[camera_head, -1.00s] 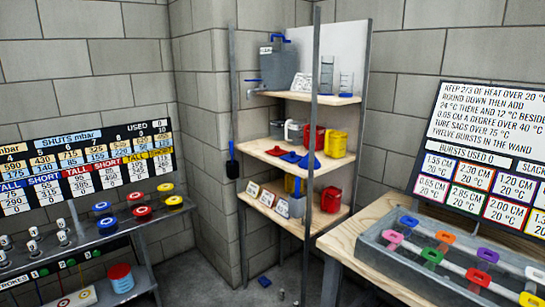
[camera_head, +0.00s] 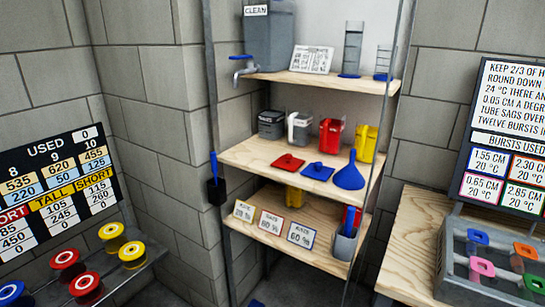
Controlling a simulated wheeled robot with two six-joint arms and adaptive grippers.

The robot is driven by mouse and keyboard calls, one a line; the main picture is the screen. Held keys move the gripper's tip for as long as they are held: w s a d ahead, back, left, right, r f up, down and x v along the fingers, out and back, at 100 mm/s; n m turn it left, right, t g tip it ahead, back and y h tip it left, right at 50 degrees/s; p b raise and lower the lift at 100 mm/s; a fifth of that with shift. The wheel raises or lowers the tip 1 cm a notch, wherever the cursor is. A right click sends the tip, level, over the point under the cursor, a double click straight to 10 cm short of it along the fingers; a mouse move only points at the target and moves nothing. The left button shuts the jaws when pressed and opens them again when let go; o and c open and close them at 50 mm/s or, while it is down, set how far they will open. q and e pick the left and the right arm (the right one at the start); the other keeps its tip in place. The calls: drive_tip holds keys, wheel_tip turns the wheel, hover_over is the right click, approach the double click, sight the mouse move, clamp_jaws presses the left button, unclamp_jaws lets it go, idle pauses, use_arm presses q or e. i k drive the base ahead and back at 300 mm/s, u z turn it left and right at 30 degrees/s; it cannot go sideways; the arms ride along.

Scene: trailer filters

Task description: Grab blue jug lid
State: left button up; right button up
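A flat blue lid (camera_head: 317,171) with a small raised knob lies on the middle shelf (camera_head: 257,160), near its front edge. It sits between a similar red lid (camera_head: 288,163) on its left and a blue funnel (camera_head: 349,172) on its right. Behind it stand a dark grey jug (camera_head: 271,124), a pale jug (camera_head: 299,128), a red jug (camera_head: 330,138) and a yellow jug (camera_head: 366,144). Neither of my grippers is in view.
A metal post (camera_head: 381,120) rises at the shelf's front right. A wooden bench (camera_head: 415,235) with a metal rack (camera_head: 447,255) is at right. A left-hand shelf holds red and yellow capped pieces (camera_head: 112,232). A grey tank (camera_head: 268,40) stands on the top shelf.

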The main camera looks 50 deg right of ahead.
sight(318, 170)
drive_tip(key=i, duration=1.1)
drive_tip(key=z, duration=2.6)
